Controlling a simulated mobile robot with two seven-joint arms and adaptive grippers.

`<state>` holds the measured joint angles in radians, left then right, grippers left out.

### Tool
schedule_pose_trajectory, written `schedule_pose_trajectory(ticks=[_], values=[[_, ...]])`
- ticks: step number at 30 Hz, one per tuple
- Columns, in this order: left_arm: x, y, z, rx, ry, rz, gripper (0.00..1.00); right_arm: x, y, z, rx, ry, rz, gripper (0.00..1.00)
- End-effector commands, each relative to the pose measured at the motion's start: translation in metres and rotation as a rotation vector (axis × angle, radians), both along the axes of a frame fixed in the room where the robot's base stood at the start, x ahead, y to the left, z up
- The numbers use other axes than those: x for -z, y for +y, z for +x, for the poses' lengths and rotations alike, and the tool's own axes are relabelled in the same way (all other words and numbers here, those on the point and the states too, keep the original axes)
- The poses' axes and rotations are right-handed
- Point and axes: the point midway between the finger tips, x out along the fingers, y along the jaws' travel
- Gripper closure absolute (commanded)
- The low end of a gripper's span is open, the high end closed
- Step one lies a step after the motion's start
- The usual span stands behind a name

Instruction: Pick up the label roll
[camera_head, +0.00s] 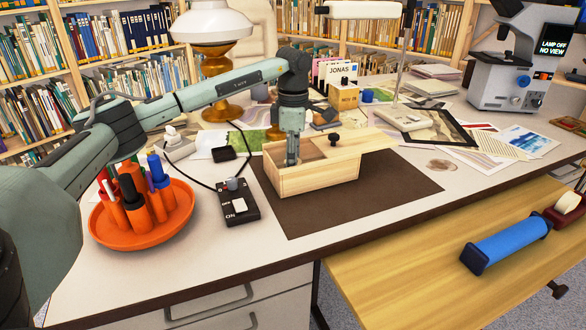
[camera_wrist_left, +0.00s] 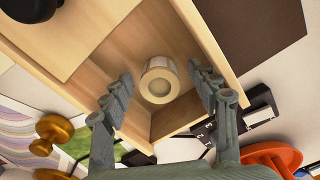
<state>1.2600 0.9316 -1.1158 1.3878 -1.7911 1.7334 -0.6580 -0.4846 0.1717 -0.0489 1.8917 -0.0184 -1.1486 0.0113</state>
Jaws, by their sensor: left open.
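The label roll (camera_wrist_left: 160,82) is a short cream cylinder with a round hollow facing up. It stands inside the open part of a light wooden box (camera_head: 318,180), which also shows in the left wrist view (camera_wrist_left: 215,45). The sliding lid (camera_head: 357,144) with a black knob is partly drawn back to the right. My left gripper (camera_head: 292,160) points down into the opening. In the left wrist view its two fingers (camera_wrist_left: 160,74) are open on either side of the roll, with gaps visible. The head view hides the roll behind the box wall and gripper.
The box sits on a dark brown mat (camera_head: 385,195). To its left are a black switch box (camera_head: 238,208) with a cable and an orange bowl (camera_head: 120,235) of pens. Prints and a microscope (camera_head: 510,75) lie behind right. A blue roller (camera_head: 505,243) rests on the lower wooden surface.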

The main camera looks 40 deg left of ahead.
Motion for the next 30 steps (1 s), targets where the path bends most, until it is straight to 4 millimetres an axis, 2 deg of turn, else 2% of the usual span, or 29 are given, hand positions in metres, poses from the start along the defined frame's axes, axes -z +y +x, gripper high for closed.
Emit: schedule_pose_trajectory(ticks=[6,19,30], values=[[0.0010,0.0000,0.0000,0.000,0.000,0.000,0.40,0.0026,0.0000,-0.0016,0.001,0.007,0.000,0.60],[0.0006,-0.0001,0.0000,0.000,0.000,-0.001,0.93,-0.0003,0.0011,0.0006,-0.001,0.001,0.001,0.60],[-0.0061,-0.0002,0.0005,0.000,-0.002,-0.001,0.94,-0.0004,0.0012,0.0008,-0.001,0.001,0.001,0.60]])
